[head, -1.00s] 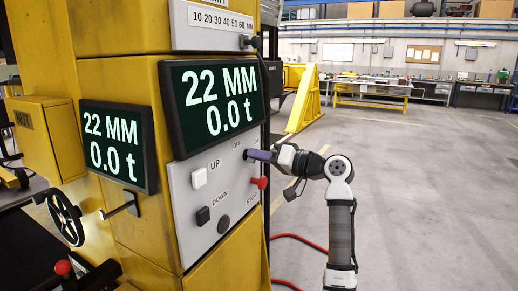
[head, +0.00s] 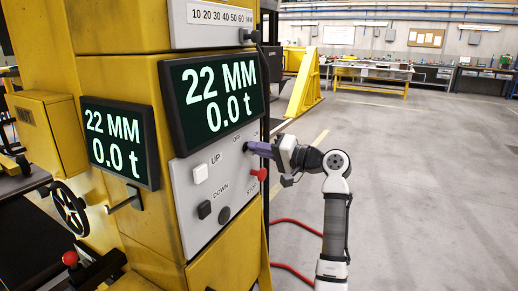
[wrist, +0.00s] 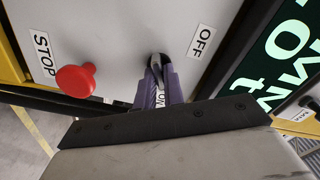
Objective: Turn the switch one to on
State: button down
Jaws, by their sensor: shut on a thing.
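The switch (wrist: 156,62) is a dark, narrow turning knob on the grey control panel (head: 190,240). In the wrist view it shows at the tips of my purple gripper fingers (wrist: 157,84), which are shut on it. An OFF label (wrist: 202,40) is to the right of the knob in that view. An ON label (wrist: 160,99) shows between the fingers. In the head view, my gripper (head: 255,149) reaches the panel's right edge, close to the OFF label (head: 237,138), and its fingers hide most of the knob.
A red stop button (wrist: 76,80) sticks out close beside my gripper. White UP (head: 200,173) and black DOWN (head: 205,209) buttons are further left. A display (head: 212,100) reading 22 MM and 0.0 t is above. Open floor lies to the right.

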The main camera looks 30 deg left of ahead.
jog(key=c, duration=1.5)
grip_release()
jog(key=shift+d, duration=0.1)
jog(key=d+b, duration=0.4)
jog(key=d, duration=0.9)
jog(key=shift+w+d, duration=0.3)
jog(key=shift+w, duration=0.1)
